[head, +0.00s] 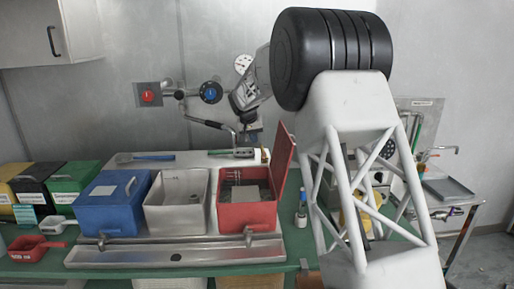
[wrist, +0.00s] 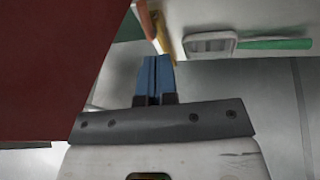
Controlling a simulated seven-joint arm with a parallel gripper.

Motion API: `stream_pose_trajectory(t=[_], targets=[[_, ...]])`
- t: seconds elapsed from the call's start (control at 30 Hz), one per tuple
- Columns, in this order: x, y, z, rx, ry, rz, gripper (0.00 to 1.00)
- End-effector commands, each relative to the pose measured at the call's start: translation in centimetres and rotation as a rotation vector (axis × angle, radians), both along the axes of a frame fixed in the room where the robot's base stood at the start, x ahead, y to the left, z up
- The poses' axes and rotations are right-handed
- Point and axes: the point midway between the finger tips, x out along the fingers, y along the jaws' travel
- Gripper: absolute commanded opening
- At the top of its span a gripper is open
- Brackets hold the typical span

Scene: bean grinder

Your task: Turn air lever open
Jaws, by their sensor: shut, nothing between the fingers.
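A wall pipe fitting holds a red knob (head: 148,96) on a square plate and a round blue-and-black valve (head: 210,92). A dark bent handle or pipe (head: 207,123) lies just below them; I cannot tell for sure which part is the air lever. None of these shows in the wrist view. My gripper (wrist: 154,80) has blue fingers, shut together with nothing between them. In the head view my gripper (head: 253,131) points down behind the red bin, right of the fittings and apart from the red knob. Its tips are small and partly hidden there.
A round gauge (head: 243,64) is close to my arm. Blue (head: 108,203), white (head: 178,205) and red (head: 247,215) bins stand in front; the red lid (head: 284,160) is raised. A green-handled brush (wrist: 270,43) lies near my gripper. A side table (head: 447,190) stands right.

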Motion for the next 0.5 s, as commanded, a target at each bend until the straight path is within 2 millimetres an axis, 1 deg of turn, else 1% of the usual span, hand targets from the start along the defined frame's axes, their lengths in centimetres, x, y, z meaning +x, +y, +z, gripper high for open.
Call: stream_pose_trajectory(t=[0.03, 0.2, 0.33, 0.5], targets=[[-0.3, 0.3, 0.9, 0.001, -0.002, 0.001, 0.00], [-1.0, 0.9, 3.4, 0.001, -0.002, 0.001, 0.00], [-1.3, 1.1, 4.6, 0.001, -0.002, 0.001, 0.00], [-1.6, 1.3, 5.5, 0.001, -0.002, 0.001, 0.00]])
